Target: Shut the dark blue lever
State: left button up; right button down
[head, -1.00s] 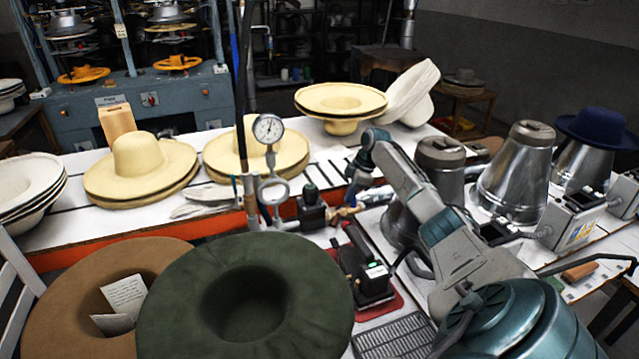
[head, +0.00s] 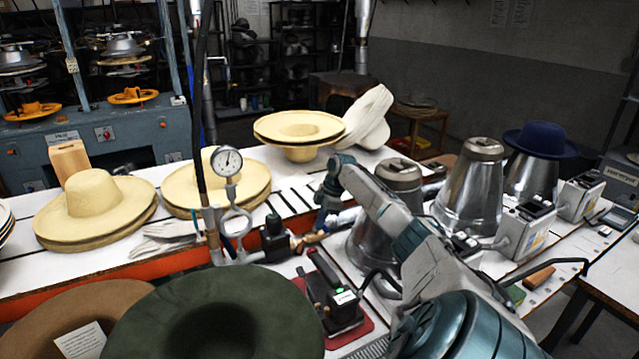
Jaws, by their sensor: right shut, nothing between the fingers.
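A pressure gauge (head: 227,160) stands on a pipe assembly at the table's front edge. A small dark blue bar (head: 229,246), which looks like the lever, slants beside the pipe below the gauge; it is small and partly hidden among the fittings. A black valve body (head: 275,240) and brass fittings (head: 311,239) are to its right. My right gripper (head: 323,222) points down just above and behind the brass fittings, to the right of the bar. It is shut and holds nothing. I cannot tell whether it touches the fittings. My left gripper is out of view.
A green felt hat (head: 215,315) and a brown hat (head: 70,310) fill the front left. Straw hats (head: 95,200) lie on the white table behind the pipes. A black device (head: 332,295) on a red mat and metal cones (head: 470,190) stand to the right.

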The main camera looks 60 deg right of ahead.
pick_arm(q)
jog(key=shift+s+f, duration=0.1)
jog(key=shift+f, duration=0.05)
pick_arm(e)
jog(key=shift+w, duration=0.1)
